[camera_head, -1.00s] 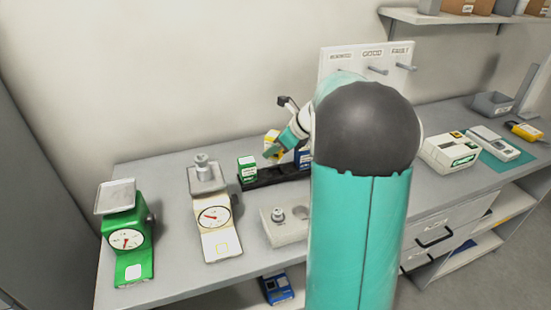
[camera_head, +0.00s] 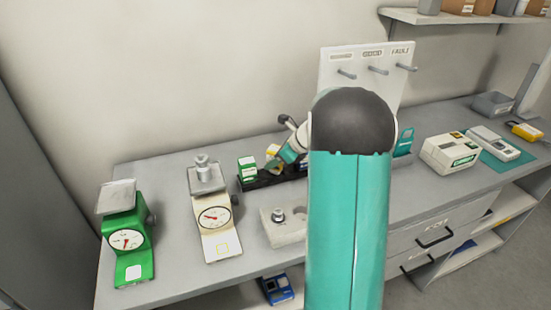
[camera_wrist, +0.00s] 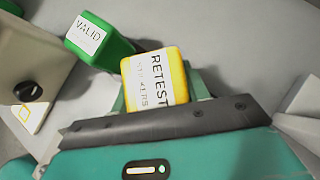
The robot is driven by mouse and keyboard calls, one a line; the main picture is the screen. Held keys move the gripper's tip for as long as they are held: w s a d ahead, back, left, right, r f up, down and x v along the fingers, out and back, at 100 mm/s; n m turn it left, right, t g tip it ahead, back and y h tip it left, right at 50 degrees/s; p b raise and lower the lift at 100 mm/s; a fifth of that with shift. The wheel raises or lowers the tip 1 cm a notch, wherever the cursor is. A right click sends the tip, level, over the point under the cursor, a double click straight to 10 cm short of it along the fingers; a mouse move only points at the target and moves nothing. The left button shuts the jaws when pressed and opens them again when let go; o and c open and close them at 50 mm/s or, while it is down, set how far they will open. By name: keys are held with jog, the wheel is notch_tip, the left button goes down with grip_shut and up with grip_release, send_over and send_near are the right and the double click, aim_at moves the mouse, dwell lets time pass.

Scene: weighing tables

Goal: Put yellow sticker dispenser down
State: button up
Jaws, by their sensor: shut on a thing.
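The yellow sticker dispenser (camera_wrist: 157,80), with a white label reading "RETEST STICKERS", is held between the fingers of my gripper (camera_wrist: 160,98) in the wrist view. In the head view my gripper (camera_head: 275,163) is at the black rack (camera_head: 258,182), and the yellow dispenser (camera_head: 272,151) shows only in part behind it. The green dispenser (camera_head: 247,168), labelled "VALID" in the wrist view (camera_wrist: 98,38), stands in the rack just left of the yellow one. A blue dispenser to the right is mostly hidden. Whether the yellow one touches the rack's floor I cannot tell.
A cream scale (camera_head: 215,218) with a weight on its pan and a green scale (camera_head: 127,238) stand to the left. A grey weight block (camera_head: 287,232) sits in front of the rack. A peg board (camera_head: 352,85) rises behind. A cream printer-like box (camera_head: 450,152) stands right.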

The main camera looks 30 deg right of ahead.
jog(key=shift+f, duration=0.2)
jog(key=o, duration=1.2)
